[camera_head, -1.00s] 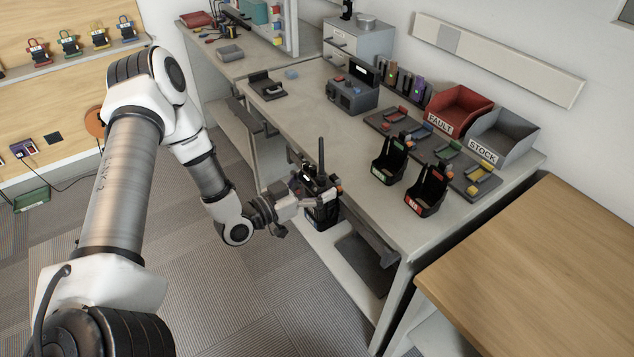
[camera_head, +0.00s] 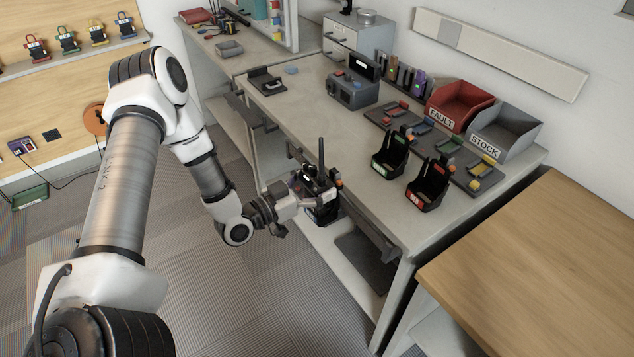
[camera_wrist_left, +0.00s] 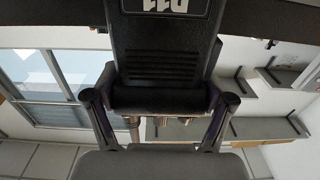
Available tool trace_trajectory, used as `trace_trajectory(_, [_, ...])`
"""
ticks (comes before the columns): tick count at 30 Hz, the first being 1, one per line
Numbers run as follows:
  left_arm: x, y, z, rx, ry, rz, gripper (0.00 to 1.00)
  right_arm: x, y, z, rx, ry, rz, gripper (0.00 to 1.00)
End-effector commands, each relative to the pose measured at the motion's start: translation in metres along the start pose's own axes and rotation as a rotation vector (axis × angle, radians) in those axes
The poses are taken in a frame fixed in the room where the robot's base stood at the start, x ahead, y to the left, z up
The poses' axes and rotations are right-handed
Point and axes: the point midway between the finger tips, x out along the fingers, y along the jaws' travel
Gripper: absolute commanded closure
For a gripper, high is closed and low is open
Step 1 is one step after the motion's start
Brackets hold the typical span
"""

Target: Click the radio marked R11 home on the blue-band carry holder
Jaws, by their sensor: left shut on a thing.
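The radio marked R11 (camera_head: 323,212) is dark, with its antenna pointing up in the head view. Its white R11 label shows upside down at the top of the left wrist view (camera_wrist_left: 160,50). My left gripper (camera_head: 312,192) is shut on the radio and holds it near the bench's front edge; its two fingers (camera_wrist_left: 158,104) show on either side of the radio's dark body.
Two upright black cradles, one with a green label (camera_head: 390,160) and one with a red label (camera_head: 429,186), stand on the bench (camera_head: 300,115). Behind them are a red FAULT bin (camera_head: 462,102) and a grey STOCK bin (camera_head: 508,130). A wooden table (camera_head: 540,260) is at right.

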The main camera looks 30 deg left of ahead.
Motion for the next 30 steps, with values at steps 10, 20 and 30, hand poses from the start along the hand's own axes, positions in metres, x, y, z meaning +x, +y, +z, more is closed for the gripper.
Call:
trace_trajectory(10, [0.0, 0.0, 0.001, 0.0, 0.0, 0.0, 0.0, 0.001, 0.0, 0.0, 0.0, 0.0, 0.0, 0.6])
trace_trajectory(20, [-0.001, 0.0, 0.002, -0.001, -0.001, 0.0, 0.0, 0.001, 0.0, 0.0, 0.0, 0.0, 0.0, 0.6])
trace_trajectory(30, [-0.049, -0.002, 0.001, -0.005, 0.002, -0.007, 0.0, 0.001, 0.0, 0.0, 0.0, 0.0, 0.0, 0.6])
